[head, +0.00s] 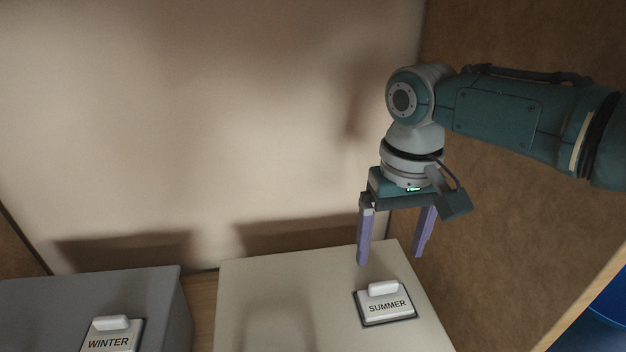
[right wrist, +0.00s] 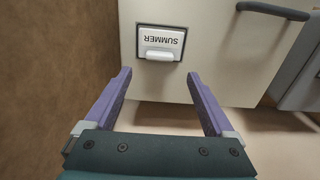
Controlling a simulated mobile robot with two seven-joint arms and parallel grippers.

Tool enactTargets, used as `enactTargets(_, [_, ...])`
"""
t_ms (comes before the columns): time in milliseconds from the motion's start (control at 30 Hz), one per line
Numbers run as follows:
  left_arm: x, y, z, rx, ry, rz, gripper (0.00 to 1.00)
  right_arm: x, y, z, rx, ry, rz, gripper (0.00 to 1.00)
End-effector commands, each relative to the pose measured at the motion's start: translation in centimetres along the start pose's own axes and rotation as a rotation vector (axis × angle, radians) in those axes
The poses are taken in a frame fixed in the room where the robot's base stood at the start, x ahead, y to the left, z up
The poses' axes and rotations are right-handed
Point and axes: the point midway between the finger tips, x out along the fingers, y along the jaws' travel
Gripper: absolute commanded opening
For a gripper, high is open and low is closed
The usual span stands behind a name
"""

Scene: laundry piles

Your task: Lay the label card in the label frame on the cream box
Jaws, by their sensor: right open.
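The label card (head: 384,304) is white, reads SUMMER and has a raised white grip block. It lies within the dark label frame (head: 389,322) on top of the cream box (head: 270,300). A dark rim shows around it. The card also shows upside down in the right wrist view (right wrist: 161,40), with the frame's edge (right wrist: 138,42) beside it. My right gripper (head: 390,258) is open and empty, above the box and apart from the card. Its two purple fingers point toward the box in the right wrist view (right wrist: 159,73). My left gripper is not in view.
A grey box (head: 90,290) with a WINTER card (head: 108,340) stands to the left, across a narrow gap. A pale back wall (head: 200,120) and a brown side panel (head: 520,230) bound the space. A dark handle (right wrist: 272,10) shows on the cream box.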

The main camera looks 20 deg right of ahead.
Motion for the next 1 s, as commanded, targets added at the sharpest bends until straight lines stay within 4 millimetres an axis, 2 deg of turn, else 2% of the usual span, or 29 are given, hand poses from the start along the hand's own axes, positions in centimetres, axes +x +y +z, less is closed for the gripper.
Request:
enactTargets(67, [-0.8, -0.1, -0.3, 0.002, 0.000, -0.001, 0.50, -0.6, -0.3, 0.5, -0.017, -0.001, -0.003, 0.89])
enactTargets(167, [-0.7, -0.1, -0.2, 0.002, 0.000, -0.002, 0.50, 0.5, -1.7, 2.2, -0.088, 0.002, -0.018, 0.89])
enactTargets(300, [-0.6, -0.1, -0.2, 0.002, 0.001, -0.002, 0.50, 2.4, -5.1, 7.7, -0.267, 0.039, -0.076, 0.89])
enactTargets(433, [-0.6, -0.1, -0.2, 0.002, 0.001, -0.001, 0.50, 1.8, -6.6, 13.0, -0.381, 0.115, -0.122, 0.89])
enactTargets(533, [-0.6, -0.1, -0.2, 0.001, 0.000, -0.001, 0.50, 0.2, -6.0, 16.4, -0.415, 0.182, -0.127, 0.89])
enactTargets(600, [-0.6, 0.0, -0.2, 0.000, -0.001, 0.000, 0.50, -1.3, -5.0, 18.3, -0.418, 0.224, -0.113, 0.89])
enactTargets(700, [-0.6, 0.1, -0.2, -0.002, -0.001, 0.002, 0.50, -3.3, -3.3, 20.2, -0.413, 0.269, -0.080, 0.89])
enactTargets(833, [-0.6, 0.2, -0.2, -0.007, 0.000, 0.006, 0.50, -5.0, -1.6, 21.5, -0.403, 0.301, -0.042, 0.89])
enactTargets(1000, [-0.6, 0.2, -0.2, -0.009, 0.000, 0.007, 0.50, -5.7, -1.0, 21.8, -0.401, 0.312, -0.027, 0.89])
